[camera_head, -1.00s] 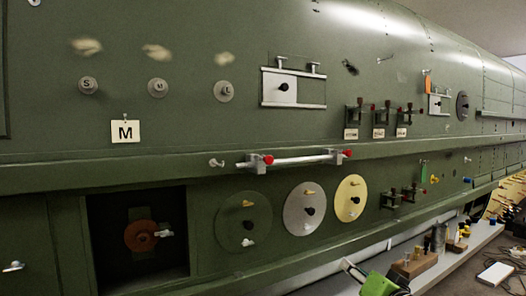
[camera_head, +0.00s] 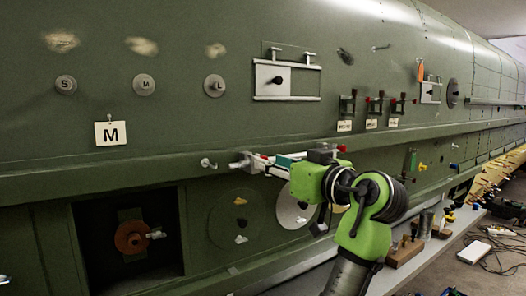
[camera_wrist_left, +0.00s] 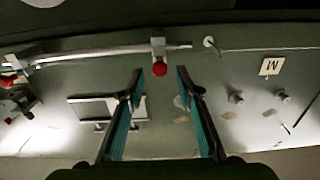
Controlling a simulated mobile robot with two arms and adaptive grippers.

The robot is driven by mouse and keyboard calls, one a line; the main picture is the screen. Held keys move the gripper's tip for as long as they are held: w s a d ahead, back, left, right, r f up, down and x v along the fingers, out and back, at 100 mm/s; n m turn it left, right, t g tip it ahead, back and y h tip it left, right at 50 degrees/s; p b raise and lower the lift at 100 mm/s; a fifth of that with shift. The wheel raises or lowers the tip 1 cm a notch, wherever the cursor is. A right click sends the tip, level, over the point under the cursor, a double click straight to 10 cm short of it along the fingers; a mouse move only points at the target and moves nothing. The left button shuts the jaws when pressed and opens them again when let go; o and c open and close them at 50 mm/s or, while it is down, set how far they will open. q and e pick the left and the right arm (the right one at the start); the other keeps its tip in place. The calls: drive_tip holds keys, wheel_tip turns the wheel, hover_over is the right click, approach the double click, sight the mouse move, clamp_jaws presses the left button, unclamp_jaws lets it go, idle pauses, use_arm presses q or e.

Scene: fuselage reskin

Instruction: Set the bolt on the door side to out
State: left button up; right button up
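A pale horizontal rod runs along the green ledge, with a grey bracket at each end. The left bracket (camera_head: 240,163) is on the side of the dark opening. Its red knob (camera_wrist_left: 160,69) shows in the left wrist view, just beyond and between my fingertips, apart from them. The right red knob (camera_head: 342,148) shows past my wrist; this end's bracket (camera_wrist_left: 20,62) also shows in the upside-down wrist view. My left gripper (camera_head: 268,163) is in front of the rod; in the wrist view its teal fingers (camera_wrist_left: 160,76) are spread and empty. My right gripper is out of view.
A square dark opening (camera_head: 128,238) with an orange disc lies lower left. Round discs (camera_head: 240,215) sit below the rod, partly behind my arm. A slide plate (camera_head: 287,82) sits above. A bench with tools (camera_head: 402,252) stands lower right.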

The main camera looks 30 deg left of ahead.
use_arm(q)
drive_tip(key=p+x, duration=0.1)
drive_tip(key=x, duration=0.2)
drive_tip(key=shift+w+a+r, duration=0.1)
drive_tip(key=shift+w+a, duration=0.1)
drive_tip(key=shift+a, duration=0.15)
drive_tip(key=shift+w+a, duration=0.15)
drive_tip(key=shift+a, duration=0.15)
clamp_jaws()
drive_tip(key=shift+d+f, duration=0.25)
drive_tip(key=shift+f, duration=0.05)
drive_tip(key=shift+b+v, duration=0.45)
drive_tip(key=shift+v, duration=0.6)
unclamp_jaws()
drive_tip(key=shift+r, duration=0.15)
approach(265, 158)
drive_tip(key=v, duration=0.4)
drive_tip(key=shift+d+f, duration=0.25)
drive_tip(key=shift+f, duration=0.05)
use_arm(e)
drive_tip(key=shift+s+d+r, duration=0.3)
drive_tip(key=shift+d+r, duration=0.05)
